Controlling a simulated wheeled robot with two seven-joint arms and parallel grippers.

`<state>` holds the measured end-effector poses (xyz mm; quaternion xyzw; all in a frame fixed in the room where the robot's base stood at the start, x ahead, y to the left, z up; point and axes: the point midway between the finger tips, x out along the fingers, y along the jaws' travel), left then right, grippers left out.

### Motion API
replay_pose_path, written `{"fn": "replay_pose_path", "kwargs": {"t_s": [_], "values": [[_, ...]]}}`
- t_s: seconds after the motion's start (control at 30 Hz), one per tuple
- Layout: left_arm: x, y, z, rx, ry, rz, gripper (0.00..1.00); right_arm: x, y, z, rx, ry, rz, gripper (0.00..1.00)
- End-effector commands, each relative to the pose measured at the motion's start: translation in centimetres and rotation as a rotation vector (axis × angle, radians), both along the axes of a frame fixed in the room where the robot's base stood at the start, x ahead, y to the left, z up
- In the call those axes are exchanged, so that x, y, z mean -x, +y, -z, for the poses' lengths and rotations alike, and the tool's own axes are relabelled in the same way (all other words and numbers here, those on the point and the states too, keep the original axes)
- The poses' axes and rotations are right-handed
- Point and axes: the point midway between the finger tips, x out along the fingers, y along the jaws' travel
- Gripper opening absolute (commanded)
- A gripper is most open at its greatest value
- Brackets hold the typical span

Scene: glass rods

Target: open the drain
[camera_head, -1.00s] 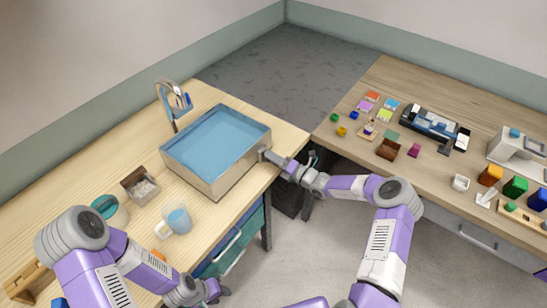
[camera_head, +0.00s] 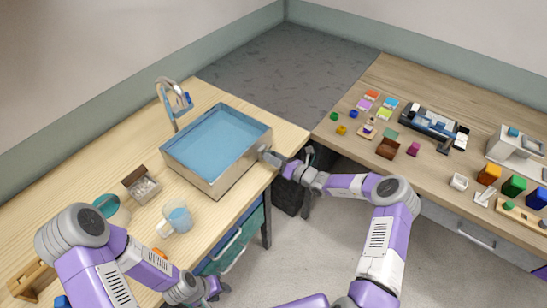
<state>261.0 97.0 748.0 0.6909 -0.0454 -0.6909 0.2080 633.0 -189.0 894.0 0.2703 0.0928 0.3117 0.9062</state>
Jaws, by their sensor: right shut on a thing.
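A metal basin (camera_head: 235,177) filled with blue water (camera_head: 212,143) stands on the wooden counter. My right gripper (camera_head: 268,156) is at the basin's right side wall, near the counter's edge. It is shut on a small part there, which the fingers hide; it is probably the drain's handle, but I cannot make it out. The drain opening itself is not visible. My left gripper (camera_head: 216,289) is low, in front of the counter's near edge and away from the basin. It is too small and dark to tell whether its fingers are open.
A tap (camera_head: 168,100) stands behind the basin. A mug (camera_head: 177,217), a small box (camera_head: 141,184) and a teal-topped container (camera_head: 110,207) are on the counter to the left. A second table (camera_head: 440,105) on the right holds blocks and devices. A gap with floor separates the tables in front.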

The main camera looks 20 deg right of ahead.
Motion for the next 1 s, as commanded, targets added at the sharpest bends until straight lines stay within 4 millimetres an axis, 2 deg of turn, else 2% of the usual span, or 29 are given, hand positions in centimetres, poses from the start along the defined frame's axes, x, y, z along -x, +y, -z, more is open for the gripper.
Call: {"fn": "replay_pose_path", "kwargs": {"t_s": [0.37,0.4,0.47,0.77,1.0], "values": [[0.0,0.0,0.0,0.0,0.0,0.0,0.39,0.0,0.0,0.1,0.006,-0.004,-0.001,0.12],[0.0,0.0,0.0,0.0,0.0,0.0,0.39,0.0,0.0,0.1,0.006,-0.004,-0.001,0.46],[0.0,0.0,0.0,0.0,0.0,0.0,0.39,0.0,0.0,0.1,0.006,-0.004,-0.001,0.53],[0.0,0.0,0.0,0.0,0.0,0.0,0.39,0.1,-0.2,0.0,0.005,-0.002,0.0,0.53],[0.0,0.0,-0.4,0.0,0.0,0.0,0.39,2.7,-2.3,0.0,0.006,-0.001,0.003,0.53]]}}
